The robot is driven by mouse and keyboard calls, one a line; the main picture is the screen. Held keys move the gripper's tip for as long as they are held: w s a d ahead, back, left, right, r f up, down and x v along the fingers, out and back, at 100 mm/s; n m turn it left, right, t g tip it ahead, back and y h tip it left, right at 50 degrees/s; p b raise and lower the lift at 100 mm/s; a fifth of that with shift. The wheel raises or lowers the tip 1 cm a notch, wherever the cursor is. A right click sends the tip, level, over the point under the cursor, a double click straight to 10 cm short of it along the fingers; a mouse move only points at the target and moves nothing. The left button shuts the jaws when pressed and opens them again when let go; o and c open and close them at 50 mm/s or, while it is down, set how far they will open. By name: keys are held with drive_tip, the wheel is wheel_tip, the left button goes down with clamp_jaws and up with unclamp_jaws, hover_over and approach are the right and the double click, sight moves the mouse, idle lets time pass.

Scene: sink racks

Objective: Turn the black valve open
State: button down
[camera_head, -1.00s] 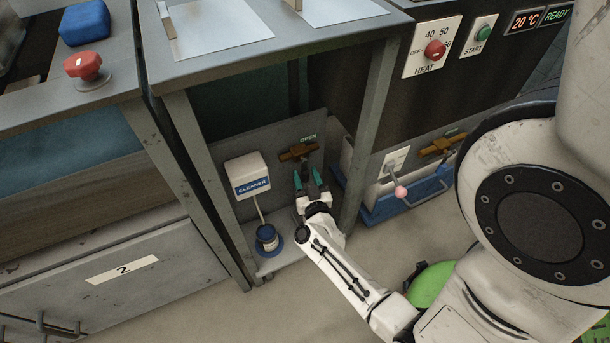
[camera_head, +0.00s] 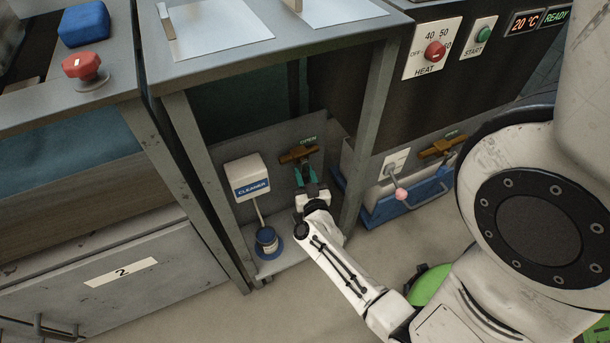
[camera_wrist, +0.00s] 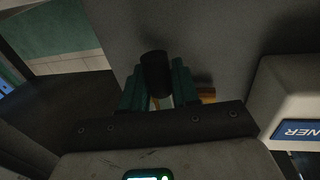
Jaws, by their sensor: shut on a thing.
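The valve has a brass body (camera_head: 297,155) on the grey panel under the rack, just below a green OPEN label (camera_head: 308,140). Its black handle (camera_wrist: 155,68) stands out toward the wrist camera. My gripper (camera_head: 305,177) is at the valve, with its green fingers on both sides of the handle. In the wrist view my gripper (camera_wrist: 157,88) is shut on the black handle, whose end shows above the fingers. Part of the brass (camera_wrist: 207,95) shows at the right of the fingers. The handle is mostly hidden in the head view.
A white cleaner box (camera_head: 247,177) with a tube to a blue container (camera_head: 267,241) is close left of the valve. A rack leg (camera_head: 372,130) stands to the right.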

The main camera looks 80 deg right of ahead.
idle(0.5)
drive_tip(key=shift+s+d+r+n+t+h+p, duration=0.2)
drive_tip(key=shift+s+d+n+p, duration=0.2)
drive_tip(key=shift+n, duration=0.9)
drive_tip(key=shift+s+d+r+n+t+h+p, duration=0.1)
drive_tip(key=shift+s+d+r+n+t+p, duration=0.25)
drive_tip(key=shift+n, duration=0.95)
drive_tip(key=shift+s+d+f+n+t+h+p, duration=0.1)
drive_tip(key=shift+s+d+n+p, duration=0.3)
drive_tip(key=shift+n, duration=0.9)
drive_tip(key=shift+s+a+r, duration=0.1)
drive_tip(key=shift+s, duration=0.05)
drive_tip(key=c, duration=1)
unclamp_jaws()
drive_tip(key=p+v, duration=0.2)
drive_tip(key=v, duration=0.8)
drive_tip(key=shift+s+a, duration=0.15)
drive_tip(key=shift+a, duration=0.2)
